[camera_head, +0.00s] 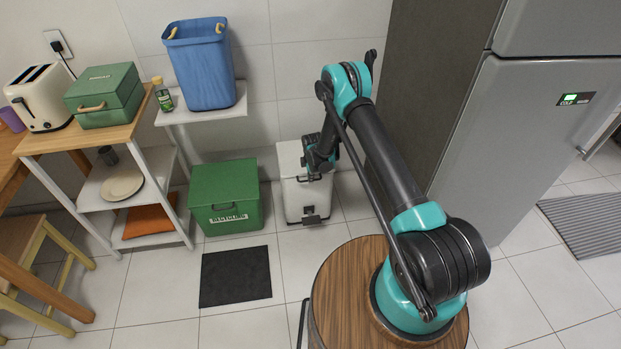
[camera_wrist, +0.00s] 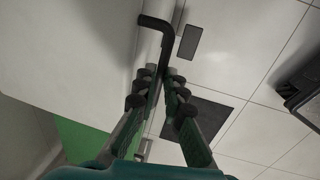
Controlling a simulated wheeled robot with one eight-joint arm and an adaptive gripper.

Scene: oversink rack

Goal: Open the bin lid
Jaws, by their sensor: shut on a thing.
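The white bin (camera_head: 294,164) stands on the floor against the back wall, between a green box and the fridge. Its lid looks down, though my arm hides part of it. A dark pedal (camera_head: 311,220) is at its foot and also shows in the wrist view (camera_wrist: 190,42). My gripper (camera_head: 318,176) is at the bin's upper front.
The closed green box (camera_head: 225,195) stands close left of the bin. The grey fridge (camera_head: 530,150) is to the right. A dark mat (camera_head: 235,276) lies on the floor in front. A white shelf with a blue basket (camera_head: 203,70) stands behind the green box. Tiled floor before the bin is free.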

